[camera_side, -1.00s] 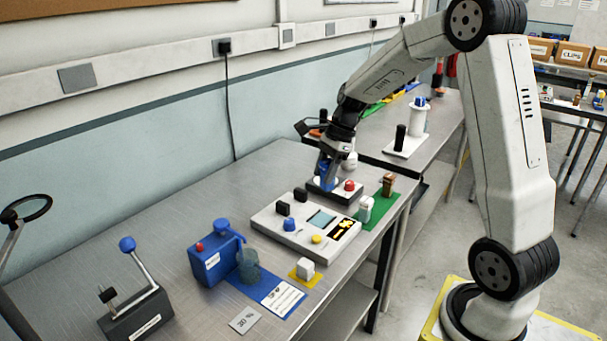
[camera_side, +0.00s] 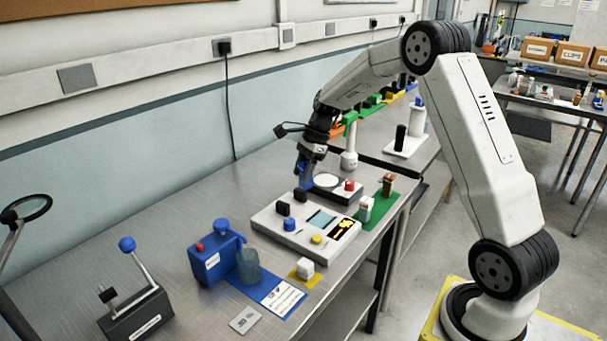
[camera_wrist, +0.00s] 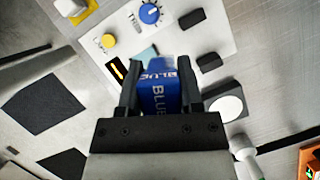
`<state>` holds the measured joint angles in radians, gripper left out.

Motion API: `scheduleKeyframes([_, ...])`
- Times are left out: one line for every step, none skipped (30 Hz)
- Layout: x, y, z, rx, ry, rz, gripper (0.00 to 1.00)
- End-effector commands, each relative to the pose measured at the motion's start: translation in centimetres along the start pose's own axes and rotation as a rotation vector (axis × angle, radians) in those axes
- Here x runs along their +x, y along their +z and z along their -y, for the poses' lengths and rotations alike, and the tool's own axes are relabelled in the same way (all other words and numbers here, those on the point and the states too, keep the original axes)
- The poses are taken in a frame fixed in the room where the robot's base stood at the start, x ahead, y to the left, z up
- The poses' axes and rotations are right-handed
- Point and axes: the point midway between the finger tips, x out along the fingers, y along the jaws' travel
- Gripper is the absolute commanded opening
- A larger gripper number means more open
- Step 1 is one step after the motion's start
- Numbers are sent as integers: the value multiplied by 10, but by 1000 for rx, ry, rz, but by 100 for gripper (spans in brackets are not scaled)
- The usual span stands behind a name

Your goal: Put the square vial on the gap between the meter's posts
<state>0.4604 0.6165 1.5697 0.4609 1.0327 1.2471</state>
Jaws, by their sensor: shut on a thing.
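My gripper (camera_side: 305,177) is shut on the square vial, a blue block lettered BLUE. In the wrist view the vial (camera_wrist: 158,98) sits between the two dark fingers of my gripper (camera_wrist: 158,80). The meter is a pale box (camera_side: 262,221) with a screen, a blue knob and a yellow button. Its two black posts, one nearer (camera_side: 283,209) and one farther (camera_side: 300,195), stand at its back left with a gap between them. In the wrist view the posts (camera_wrist: 189,20) (camera_wrist: 208,62) are ahead and right of the vial. The vial is held above the bench, near the farther post.
A device with a round white plate (camera_side: 327,181) and red button is just behind the meter. A green mat (camera_side: 378,212) with white and brown pieces lies right. A blue dispenser (camera_side: 211,257), beaker and lever stand (camera_side: 135,312) are in front. The bench's left back is clear.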

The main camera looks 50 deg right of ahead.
Motion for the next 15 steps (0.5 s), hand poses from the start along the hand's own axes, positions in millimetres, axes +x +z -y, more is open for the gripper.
scheduleKeyframes([4,0,7,0,1,0,0])
scheduleKeyframes([6,-1,10,0,1,0,0])
scheduleKeyframes([8,-1,15,0,2,0,0])
scheduleKeyframes([11,-2,17,1,3,0,0])
scheduleKeyframes([15,-3,20,1,3,0,0])
scheduleKeyframes([19,-4,24,1,2,0,0])
scheduleKeyframes([22,-6,26,1,3,0,0])
scheduleKeyframes([25,-6,29,1,2,0,0])
scheduleKeyframes([29,-8,32,1,2,0,0])
scheduleKeyframes([32,-9,35,1,2,0,0])
scheduleKeyframes([35,-10,38,1,1,0,0])
scheduleKeyframes([39,-11,41,1,2,0,0])
scheduleKeyframes([42,-12,43,1,1,0,0])
scheduleKeyframes([45,-12,45,1,2,0,0])
scheduleKeyframes([48,-13,48,1,1,0,0])
